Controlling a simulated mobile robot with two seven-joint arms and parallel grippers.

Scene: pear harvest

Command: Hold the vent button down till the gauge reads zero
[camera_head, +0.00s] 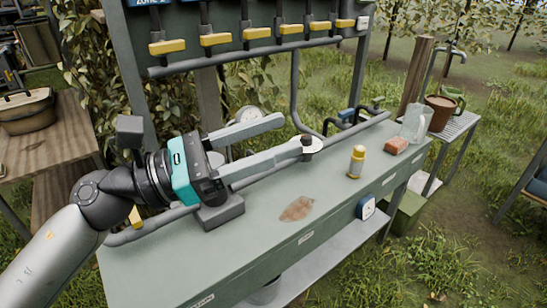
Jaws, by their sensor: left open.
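My left gripper (298,132) reaches in from the left over the grey-green bench, its two long grey fingers apart and nothing seen between them. The tip of its lower finger overlaps a pale round disc (317,147) with a dark knob-like part at the fingertip. I cannot tell whether this is the vent button or whether the finger touches it. A round pale-faced gauge (249,113) stands behind the upper finger, partly hidden; its reading is too small to make out. My right gripper is out of view.
Grey pipes run along the back of the bench (240,262), below a rack of yellow-handled valves (215,40). The front left bench top is clear.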

